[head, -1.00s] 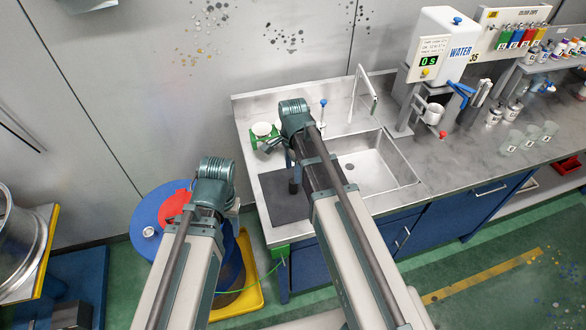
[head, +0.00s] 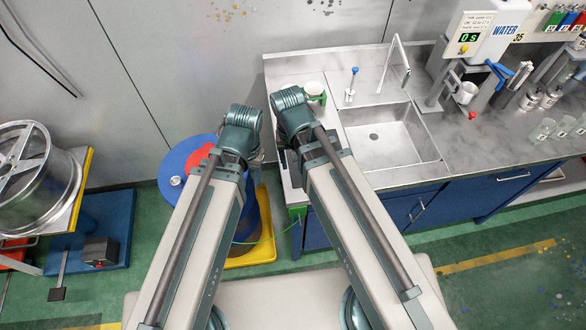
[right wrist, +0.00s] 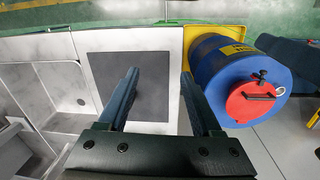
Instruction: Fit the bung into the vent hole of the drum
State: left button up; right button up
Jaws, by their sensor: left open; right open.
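The blue drum (head: 182,157) stands left of the sink unit; its red lid piece (head: 203,158) is partly behind my left arm. A small pale round fitting (head: 176,181) sits on the drum top, and a pale ring (right wrist: 281,90) shows there in the right wrist view. I cannot tell which fitting is the vent hole. I cannot make out a bung. My left gripper (head: 257,157) is open beside the drum's right side, its fingers mostly hidden by the arm. My right gripper (right wrist: 160,75) is open and empty above the counter's dark mat (right wrist: 150,100).
The drum stands on a yellow tray (head: 262,235). The sink basin (head: 385,142) and a white cup (head: 314,88) in a green holder are on the steel counter (head: 470,145). A metal wheel (head: 35,175) is at the left. Green floor is open at the right front.

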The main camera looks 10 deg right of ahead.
jog(key=s+n, duration=0.1)
jog(key=s+a+n, duration=0.1)
jog(key=n, duration=0.1)
jog(key=s+n, duration=0.1)
jog(key=shift+s+a+n, duration=0.3)
jog(key=shift+s+n, duration=0.1)
jog(key=shift+o, duration=0.5)
jog(key=shift+w, duration=0.1)
jog(key=w+d+r+m+y+p, duration=0.1)
jog(key=w+d+m, duration=0.4)
jog(key=w+m, duration=0.4)
jog(key=w+d+r+m+p, duration=0.1)
jog(key=w+d+m, duration=0.45)
jog(key=m, duration=0.55)
jog(key=f+b, duration=0.9)
jog(key=shift+w+a+f, duration=0.15)
jog(key=shift+w, duration=0.15)
notch_tip(320, 180, down, 5)
jog(key=b, duration=0.5)
jog(key=shift+w+f, duration=0.1)
